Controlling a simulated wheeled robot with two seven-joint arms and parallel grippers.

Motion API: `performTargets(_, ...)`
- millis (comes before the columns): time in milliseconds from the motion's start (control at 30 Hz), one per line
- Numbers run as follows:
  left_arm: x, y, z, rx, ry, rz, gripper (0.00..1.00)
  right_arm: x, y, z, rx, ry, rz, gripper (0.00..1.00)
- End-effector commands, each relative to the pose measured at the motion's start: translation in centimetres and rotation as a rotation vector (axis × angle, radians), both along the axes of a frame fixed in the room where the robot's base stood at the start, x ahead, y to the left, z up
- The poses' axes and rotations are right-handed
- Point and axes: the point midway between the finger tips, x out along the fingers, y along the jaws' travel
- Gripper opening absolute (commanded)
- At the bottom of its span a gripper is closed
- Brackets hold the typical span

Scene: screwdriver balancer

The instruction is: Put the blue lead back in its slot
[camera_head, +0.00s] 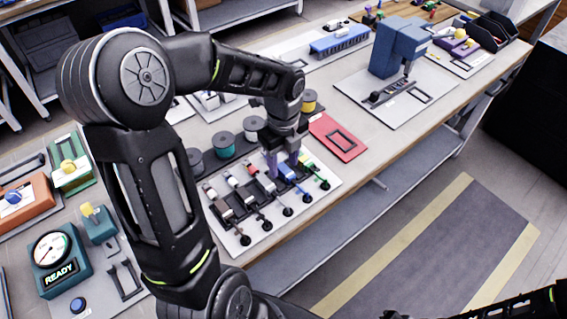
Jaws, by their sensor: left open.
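The blue lead (289,172) lies on a white board (262,233) in a row with several other leads, between a dark one on its left and the green lead (309,164) on its right. My left gripper (282,165) is open and points down over the blue lead's upper end. Its fingers partly hide that end, and I cannot tell whether they touch it. Dark round pieces stand along the board's front edge below the leads. Part of my right arm shows at the bottom right, but its gripper does not.
Several coloured spools, with a green one (222,145), stand behind the leads. A red plate (338,138) with a rectangular frame lies to the right. A blue machine (398,48) stands farther back. A teal READY gauge (61,262) is at the left. The bench's front edge runs close to the board.

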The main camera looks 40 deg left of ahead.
Motion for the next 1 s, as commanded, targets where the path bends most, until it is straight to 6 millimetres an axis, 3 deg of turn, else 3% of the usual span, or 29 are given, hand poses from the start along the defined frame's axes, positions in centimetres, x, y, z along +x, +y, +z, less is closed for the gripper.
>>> performTargets(400,0.0,0.0,6.2,0.0,-0.002,-0.002,0.47,0.0,0.0,0.0,0.0,0.0,0.0,0.0)
performTargets(1000,0.0,0.0,6.7,0.0,0.001,-0.002,0.47,0.0,0.0,0.0,0.0,0.0,0.0,0.0)
